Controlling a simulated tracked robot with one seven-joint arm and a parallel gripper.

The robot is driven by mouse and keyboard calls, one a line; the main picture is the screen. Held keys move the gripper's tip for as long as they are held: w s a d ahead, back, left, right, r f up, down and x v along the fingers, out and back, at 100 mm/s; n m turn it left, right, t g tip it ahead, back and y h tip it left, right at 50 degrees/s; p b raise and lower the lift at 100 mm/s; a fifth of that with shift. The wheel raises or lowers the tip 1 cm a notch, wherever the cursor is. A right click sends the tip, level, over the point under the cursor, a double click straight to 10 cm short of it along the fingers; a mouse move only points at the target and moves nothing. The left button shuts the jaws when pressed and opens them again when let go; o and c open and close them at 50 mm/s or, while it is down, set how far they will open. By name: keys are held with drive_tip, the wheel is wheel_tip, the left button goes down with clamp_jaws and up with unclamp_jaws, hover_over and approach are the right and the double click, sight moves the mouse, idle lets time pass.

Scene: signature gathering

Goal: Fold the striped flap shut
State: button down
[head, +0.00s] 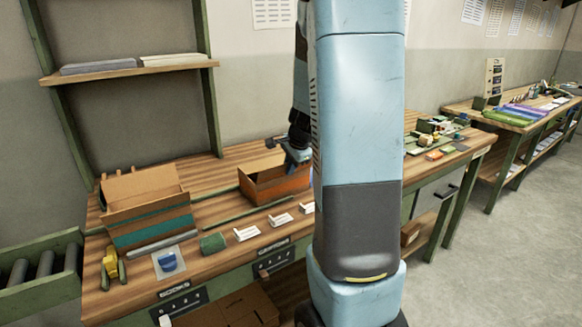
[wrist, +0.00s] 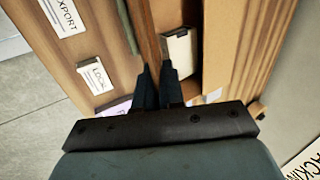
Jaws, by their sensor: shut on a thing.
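An open cardboard box with an orange band (head: 283,190) sits on the workbench in the head view. My gripper (head: 297,157) is at its right end, just above the rim, partly beside my arm. In the wrist view my gripper (wrist: 157,85) has its two dark fingers close together on a thin brown cardboard panel (wrist: 146,30), which runs down between them. I cannot see stripes on this panel, so I cannot tell whether it is the striped flap. A pale block like a book (wrist: 179,50) lies inside the box. My arm hides the box's right side.
A second open box with a teal band (head: 150,228) stands at the left. White label cards (head: 247,232) lie in front, also in the wrist view, reading EXPORT (wrist: 65,14) and LOCAL (wrist: 96,76). A green block (head: 212,242) and blue stamp-like item (head: 170,262) lie nearby.

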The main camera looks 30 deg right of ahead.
drive_tip(key=shift+w+a+g, duration=0.1)
drive_tip(key=shift+a+g, duration=0.1)
drive_tip(key=shift+g, duration=0.1)
drive_tip(key=shift+w+r+g, duration=0.15)
drive_tip(key=shift+w+g, duration=0.35)
drive_tip(key=shift+g, duration=0.7)
drive_tip(key=shift+w+a+f+g+h, duration=0.15)
drive_tip(key=shift+w+f+g, duration=0.4)
drive_tip(key=shift+g, duration=1.7)
drive_tip(key=shift+w+d+f+g+h, duration=0.1)
drive_tip(key=shift+w+g, duration=0.75)
drive_tip(key=shift+g, duration=1.45)
drive_tip(key=shift+w+a+f+g+h, duration=0.15)
drive_tip(key=shift+w+f+g, duration=0.4)
drive_tip(key=shift+g, duration=1.7)
drive_tip(key=shift+w+r, duration=0.15)
drive_tip(key=shift+w, duration=0.05)
